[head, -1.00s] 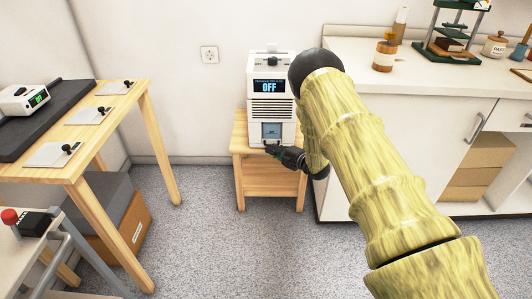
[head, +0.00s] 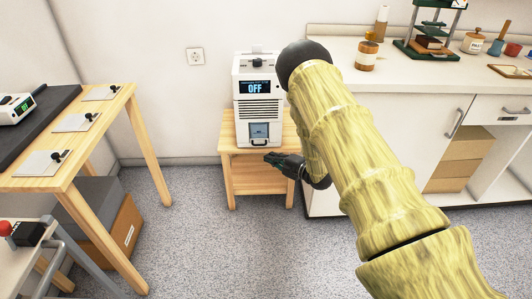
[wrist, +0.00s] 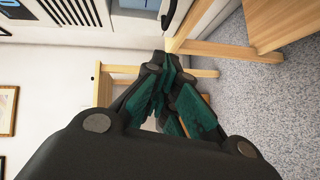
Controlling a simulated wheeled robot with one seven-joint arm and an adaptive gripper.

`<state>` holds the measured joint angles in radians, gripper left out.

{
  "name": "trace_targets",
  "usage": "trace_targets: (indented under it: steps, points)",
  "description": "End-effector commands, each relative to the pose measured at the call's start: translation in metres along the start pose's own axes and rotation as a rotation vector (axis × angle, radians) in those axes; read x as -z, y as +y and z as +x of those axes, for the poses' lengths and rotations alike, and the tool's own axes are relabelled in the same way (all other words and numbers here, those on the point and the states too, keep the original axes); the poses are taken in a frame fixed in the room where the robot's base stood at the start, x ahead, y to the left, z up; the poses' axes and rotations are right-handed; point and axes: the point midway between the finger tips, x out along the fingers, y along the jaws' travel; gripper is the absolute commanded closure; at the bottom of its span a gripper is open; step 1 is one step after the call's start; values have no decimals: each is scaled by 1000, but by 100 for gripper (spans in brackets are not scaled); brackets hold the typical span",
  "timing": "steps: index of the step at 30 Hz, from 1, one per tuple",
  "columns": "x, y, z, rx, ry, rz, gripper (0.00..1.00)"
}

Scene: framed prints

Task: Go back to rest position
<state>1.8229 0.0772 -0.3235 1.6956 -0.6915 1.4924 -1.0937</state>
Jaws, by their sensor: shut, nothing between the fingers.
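My gripper (head: 270,158) is in front of the small wooden table in the head view, just below the front of a white device. In the wrist view my gripper (wrist: 160,85) shows its dark green finger pads closed together with nothing between them. My arm, in a yellow wood-like cover, reaches in from the lower right and hides part of the table and the device's right edge.
The white device (head: 257,107), its display reading OFF, stands on the small wooden table (head: 245,180). A white counter (head: 400,75) with drawers is at the right. A wooden bench (head: 75,165) with several plates is at the left. Grey floor (head: 195,225) lies open between.

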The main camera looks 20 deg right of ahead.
Motion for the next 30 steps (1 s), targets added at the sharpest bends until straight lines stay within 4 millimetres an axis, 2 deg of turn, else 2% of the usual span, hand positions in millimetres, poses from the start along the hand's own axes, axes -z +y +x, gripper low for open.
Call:
trace_targets:
  steps: [3,7,15,18,20,23,26,30]
  points:
    - [-1,1,-20,1,-2,0,100]
    - [-1,0,-34,0,-3,0,100]
    - [-2,0,-44,1,-3,1,100]
    - [1,-9,-47,17,-23,37,100]
    - [5,-23,-52,45,-56,95,100]
    - [19,-60,-68,118,-150,258,100]
    - [40,-106,-93,208,-279,466,100]
    - [77,-163,-137,323,-469,743,100]
